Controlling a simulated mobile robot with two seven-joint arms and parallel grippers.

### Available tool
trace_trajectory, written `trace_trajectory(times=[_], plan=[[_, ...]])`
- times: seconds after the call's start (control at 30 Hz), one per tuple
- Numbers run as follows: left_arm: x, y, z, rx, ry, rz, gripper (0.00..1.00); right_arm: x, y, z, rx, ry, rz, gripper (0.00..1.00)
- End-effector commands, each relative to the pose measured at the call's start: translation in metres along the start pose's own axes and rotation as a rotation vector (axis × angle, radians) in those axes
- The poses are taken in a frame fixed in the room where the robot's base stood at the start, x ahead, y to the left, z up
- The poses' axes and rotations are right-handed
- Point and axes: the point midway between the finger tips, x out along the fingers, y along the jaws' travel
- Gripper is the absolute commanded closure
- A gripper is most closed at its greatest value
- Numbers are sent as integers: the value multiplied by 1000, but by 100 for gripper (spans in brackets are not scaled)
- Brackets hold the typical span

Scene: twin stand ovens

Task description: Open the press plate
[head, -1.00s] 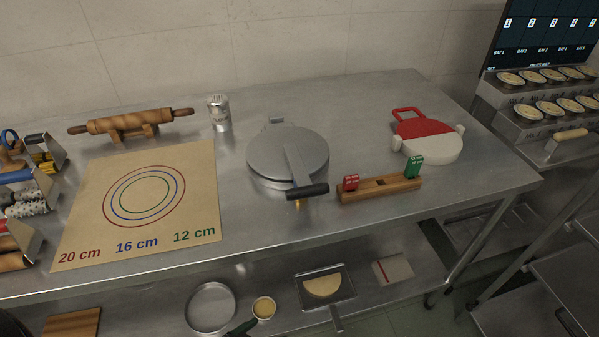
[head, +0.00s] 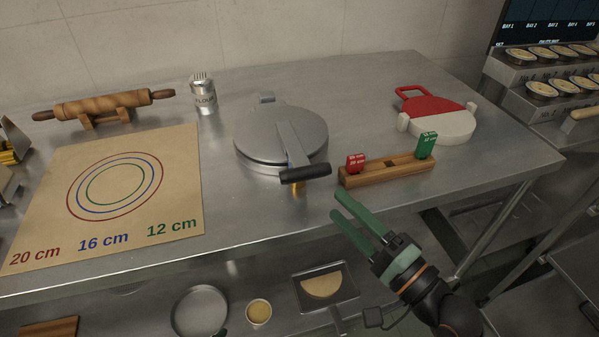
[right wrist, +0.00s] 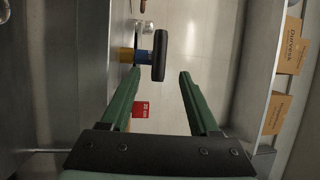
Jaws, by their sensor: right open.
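The press (head: 265,130) is a round grey metal plate press on the steel table. Its lid lies flat and closed on the base. A lever arm crosses the lid and ends in a black handle (head: 306,173) at the front edge. The handle also shows in the right wrist view (right wrist: 160,56). My right gripper (head: 336,204) has green fingers and is open and empty. It is just in front of the table, below and right of the handle. In the right wrist view the handle is beyond the fingertips, in line with the gap, not gripped. My left gripper is not visible.
A wooden holder (head: 390,170) with red and green tags stands right of the press, close to my right gripper. A red and white press (head: 437,117) is behind it. A flour shaker (head: 203,95), rolling pin (head: 105,106) and marked mat (head: 112,200) are left. A lower shelf holds pans.

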Motion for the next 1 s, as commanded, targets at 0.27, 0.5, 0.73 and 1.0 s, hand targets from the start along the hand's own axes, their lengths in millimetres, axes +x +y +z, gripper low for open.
trace_trajectory(times=[0.27,0.5,0.73,1.0], plan=[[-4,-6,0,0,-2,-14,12,59,-2,0,-1,0,-3,38],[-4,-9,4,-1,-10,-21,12,93,0,0,-2,1,0,38],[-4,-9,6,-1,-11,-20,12,103,1,0,-4,1,2,38],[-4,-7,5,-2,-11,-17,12,103,1,0,-4,1,2,46]])
